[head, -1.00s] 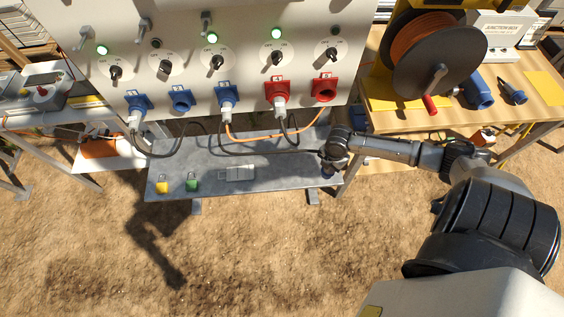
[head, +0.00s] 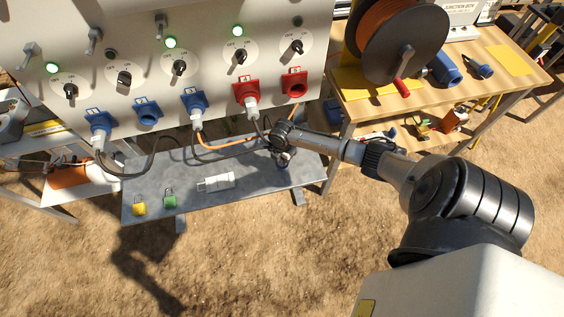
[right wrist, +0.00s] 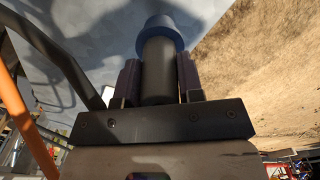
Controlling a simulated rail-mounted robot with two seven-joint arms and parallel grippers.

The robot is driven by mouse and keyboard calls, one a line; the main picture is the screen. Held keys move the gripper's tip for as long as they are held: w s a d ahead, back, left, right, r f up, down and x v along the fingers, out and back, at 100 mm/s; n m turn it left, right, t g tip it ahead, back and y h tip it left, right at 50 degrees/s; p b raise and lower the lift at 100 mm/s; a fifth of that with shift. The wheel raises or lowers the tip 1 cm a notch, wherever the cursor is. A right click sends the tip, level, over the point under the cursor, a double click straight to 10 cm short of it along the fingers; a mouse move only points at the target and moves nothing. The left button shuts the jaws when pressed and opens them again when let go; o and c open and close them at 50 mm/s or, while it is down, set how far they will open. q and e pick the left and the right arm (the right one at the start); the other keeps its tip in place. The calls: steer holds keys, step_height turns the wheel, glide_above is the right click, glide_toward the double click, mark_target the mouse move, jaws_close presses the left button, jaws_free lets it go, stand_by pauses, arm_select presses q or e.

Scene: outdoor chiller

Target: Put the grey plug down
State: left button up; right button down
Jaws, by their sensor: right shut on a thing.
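My right gripper (head: 281,156) is shut on a plug with a dark grey barrel and a blue collar, the grey plug (right wrist: 158,68). In the right wrist view the barrel sits between the two fingers (right wrist: 157,85), with the blue end pointing away from the gripper. In the head view the gripper hangs over the right part of the grey metal shelf (head: 240,192) and mostly hides the plug. I cannot tell whether the plug touches the shelf. My left gripper is not in view.
A light grey object (head: 217,182), a green padlock (head: 169,200) and a yellow padlock (head: 139,208) lie on the shelf. Cables hang behind it from the socket panel (head: 190,75). A wooden table (head: 400,108) with a cable reel (head: 395,35) stands at right. Bare shelf lies left of the gripper.

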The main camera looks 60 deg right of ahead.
step_height(320, 180, down, 3)
steer(key=shift+f+b, duration=0.15)
steer(key=shift+b, duration=0.3)
steer(key=c, duration=0.8)
jaws_free()
steer(key=shift+f, duration=0.1)
steer(key=shift+o, duration=0.2)
